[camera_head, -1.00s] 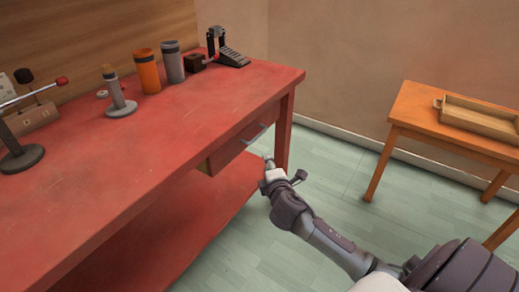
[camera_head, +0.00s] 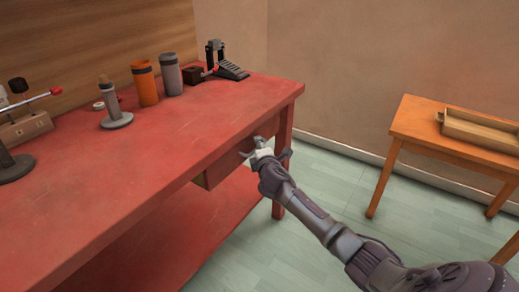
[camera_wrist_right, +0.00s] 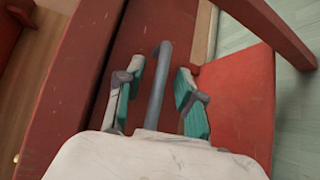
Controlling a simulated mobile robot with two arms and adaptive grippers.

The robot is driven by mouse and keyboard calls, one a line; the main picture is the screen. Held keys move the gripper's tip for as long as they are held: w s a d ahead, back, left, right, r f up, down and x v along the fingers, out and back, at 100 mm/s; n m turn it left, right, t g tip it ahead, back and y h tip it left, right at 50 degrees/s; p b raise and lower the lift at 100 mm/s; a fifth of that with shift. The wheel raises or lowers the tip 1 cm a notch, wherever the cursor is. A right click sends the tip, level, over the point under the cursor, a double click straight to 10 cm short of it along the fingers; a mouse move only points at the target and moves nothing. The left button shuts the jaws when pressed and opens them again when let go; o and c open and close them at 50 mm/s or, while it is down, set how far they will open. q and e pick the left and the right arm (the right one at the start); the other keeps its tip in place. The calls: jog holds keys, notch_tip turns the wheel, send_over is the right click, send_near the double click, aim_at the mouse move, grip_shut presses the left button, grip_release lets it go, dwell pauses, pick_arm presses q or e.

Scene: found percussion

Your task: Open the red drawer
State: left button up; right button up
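The red drawer (camera_head: 214,172) hangs under the top of the red workbench (camera_head: 150,140), near its right end. I cannot tell whether it stands slightly out. Its grey bar handle (camera_wrist_right: 160,70) shows in the right wrist view against the dark red front (camera_wrist_right: 132,42). My right gripper (camera_head: 258,146) is at the handle and covers much of it in the head view. In the right wrist view, its two teal-padded fingers (camera_wrist_right: 158,88) are apart, one on each side of the handle. Contact with the handle is not clear. My left gripper is not in view.
On the bench top are an orange cylinder (camera_head: 146,84), a grey cylinder (camera_head: 171,75), a pedal (camera_head: 230,71) and a grey stand (camera_head: 116,118). An orange table (camera_head: 420,125) with a wooden tray (camera_head: 480,130) stands at right. Clear floor lies between.

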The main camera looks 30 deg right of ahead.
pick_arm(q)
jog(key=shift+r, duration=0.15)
pick_arm(e)
jog(key=shift+w, duration=0.15)
grip_shut()
jog(key=shift+d, duration=0.1)
